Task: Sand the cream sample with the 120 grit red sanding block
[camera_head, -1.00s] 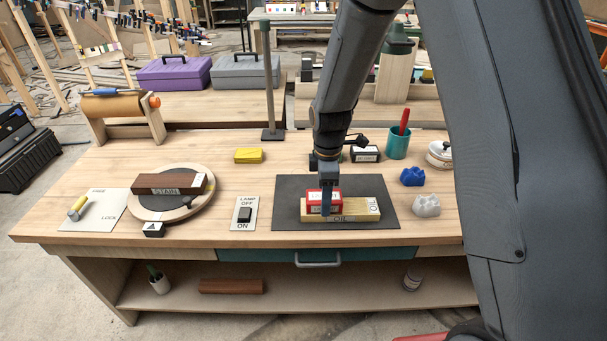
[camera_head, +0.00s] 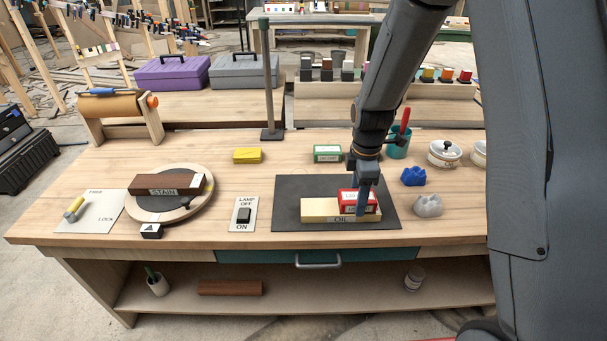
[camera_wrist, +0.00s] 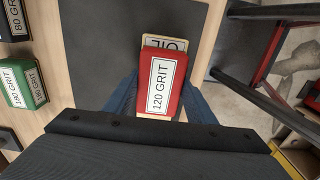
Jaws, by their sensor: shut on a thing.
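The red 120 grit sanding block (camera_head: 351,203) rests on top of the cream sample (camera_head: 318,212), at the sample's right end. My gripper (camera_head: 364,205) is shut on the red block from above. The wrist view shows the block (camera_wrist: 161,85) between my fingers, its "120 GRIT" label readable. The sample, marked "OIL", lies on the dark mat (camera_head: 288,188); a short end of the sample (camera_wrist: 165,44) shows past the block in the wrist view. My fingers hide part of the block's right side in the head view.
A green 180 grit block (camera_head: 327,153) stands behind the mat. Blue (camera_head: 413,177) and white (camera_head: 428,205) crumpled cloths lie to the right. A lamp switch plate (camera_head: 243,214) is on the left, past it a turntable (camera_head: 170,207) with a brown "STAIN" sample (camera_head: 152,184).

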